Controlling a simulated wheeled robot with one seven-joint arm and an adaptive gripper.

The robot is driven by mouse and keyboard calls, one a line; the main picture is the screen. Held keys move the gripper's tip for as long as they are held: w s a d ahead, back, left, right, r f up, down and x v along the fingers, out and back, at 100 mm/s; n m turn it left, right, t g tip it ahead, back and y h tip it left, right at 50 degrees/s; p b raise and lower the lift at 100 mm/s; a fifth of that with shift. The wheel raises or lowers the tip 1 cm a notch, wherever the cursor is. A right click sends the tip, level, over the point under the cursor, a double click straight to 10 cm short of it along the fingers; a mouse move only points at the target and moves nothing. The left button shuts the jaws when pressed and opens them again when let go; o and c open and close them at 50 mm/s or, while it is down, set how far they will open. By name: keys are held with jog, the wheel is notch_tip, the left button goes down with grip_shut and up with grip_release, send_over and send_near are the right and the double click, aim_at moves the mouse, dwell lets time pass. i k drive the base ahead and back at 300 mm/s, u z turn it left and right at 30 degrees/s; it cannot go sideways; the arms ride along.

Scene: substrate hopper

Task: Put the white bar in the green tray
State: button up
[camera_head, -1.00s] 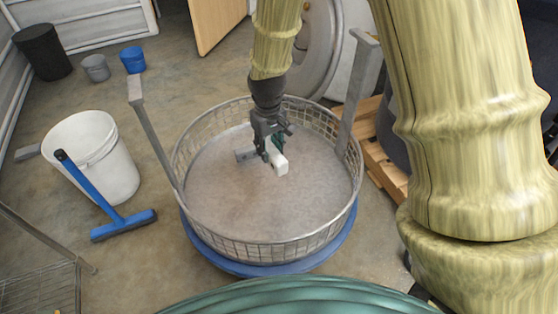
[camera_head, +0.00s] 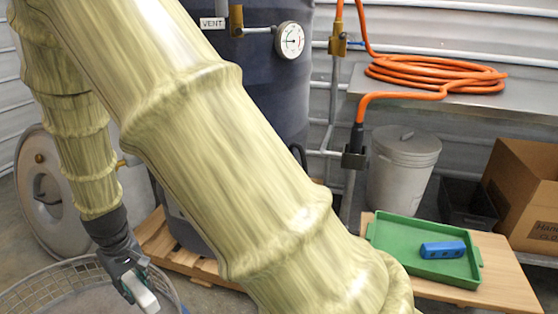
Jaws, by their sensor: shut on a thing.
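The white bar (camera_head: 141,293) is held in my gripper (camera_head: 131,277) at the lower left of the head view. My gripper is shut on it, above the wire basket, with the bar tilted downward. The green tray (camera_head: 385,239) lies on a wooden board at the lower right, well apart from my gripper. A blue block (camera_head: 443,250) with dark holes lies inside the tray, toward its right side. The tray's left part is bare.
The round wire basket (camera_head: 42,290) is below my gripper. A dark tank (camera_head: 270,75) with a gauge stands behind my arm. An orange hose (camera_head: 435,75) hangs down to a fitting left of the tray. A grey bin (camera_head: 400,175) and cardboard box (camera_head: 520,190) stand behind the board (camera_head: 505,270).

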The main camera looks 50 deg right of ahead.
aim_at(399, 245)
jog(key=z, duration=0.55)
jog(key=i, duration=0.35)
jog(key=z, duration=1.8)
jog(key=i, duration=0.5)
jog(key=z, duration=0.05)
